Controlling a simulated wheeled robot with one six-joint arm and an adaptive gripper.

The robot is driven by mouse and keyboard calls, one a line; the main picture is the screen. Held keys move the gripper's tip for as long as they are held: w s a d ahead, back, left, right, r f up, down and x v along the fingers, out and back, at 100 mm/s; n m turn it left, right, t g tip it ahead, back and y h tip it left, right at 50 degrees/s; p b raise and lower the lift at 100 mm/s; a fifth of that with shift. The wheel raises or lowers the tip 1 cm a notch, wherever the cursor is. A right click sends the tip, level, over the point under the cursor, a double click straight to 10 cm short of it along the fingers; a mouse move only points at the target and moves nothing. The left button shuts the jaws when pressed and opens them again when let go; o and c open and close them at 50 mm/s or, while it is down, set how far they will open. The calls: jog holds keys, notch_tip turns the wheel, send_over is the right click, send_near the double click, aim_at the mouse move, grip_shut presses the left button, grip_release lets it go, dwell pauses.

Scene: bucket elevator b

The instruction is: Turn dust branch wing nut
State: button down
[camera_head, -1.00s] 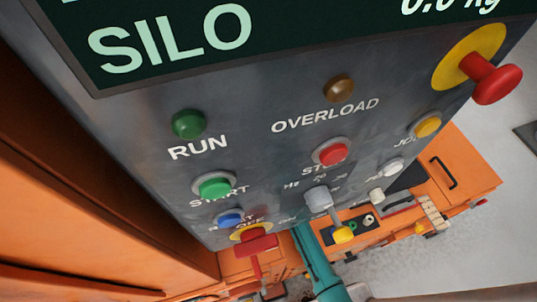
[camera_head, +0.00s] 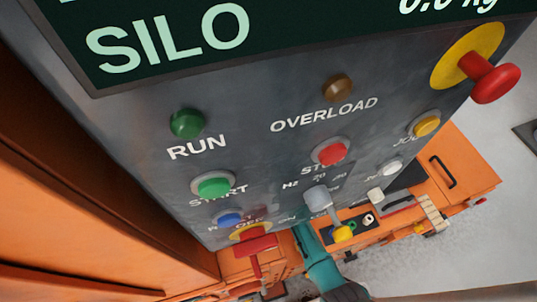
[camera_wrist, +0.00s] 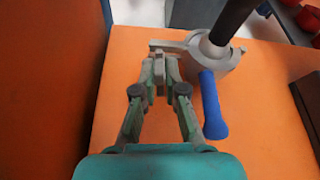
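In the wrist view my gripper (camera_wrist: 160,72) points away over an orange surface. Its two green-and-grey fingers are close together with a narrow gap. Just beyond the fingertips is a grey metal fitting (camera_wrist: 222,58) with a flat arm reaching left. A black pipe (camera_wrist: 234,18) rises from it and a blue handle (camera_wrist: 212,108) comes toward me on its right. I cannot pick out the wing nut for certain. Whether the fingers touch or hold the small grey part at their tips cannot be told. The head view does not show the gripper.
In the head view a grey control panel (camera_head: 270,155) fills the middle, with a red emergency knob (camera_head: 495,84), a red switch handle (camera_head: 258,244) and several buttons. My teal arm passes below it. An orange cabinet (camera_head: 465,170) stands beyond. An orange wall (camera_wrist: 45,70) is close left in the wrist view.

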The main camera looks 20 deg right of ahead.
jog(key=shift+n+h, duration=0.7)
jog(key=shift+n, duration=0.3)
dwell(0.3)
jog(key=c, duration=1.3)
grip_release()
jog(key=shift+r, duration=0.15)
jog(key=shift+r, duration=4.85)
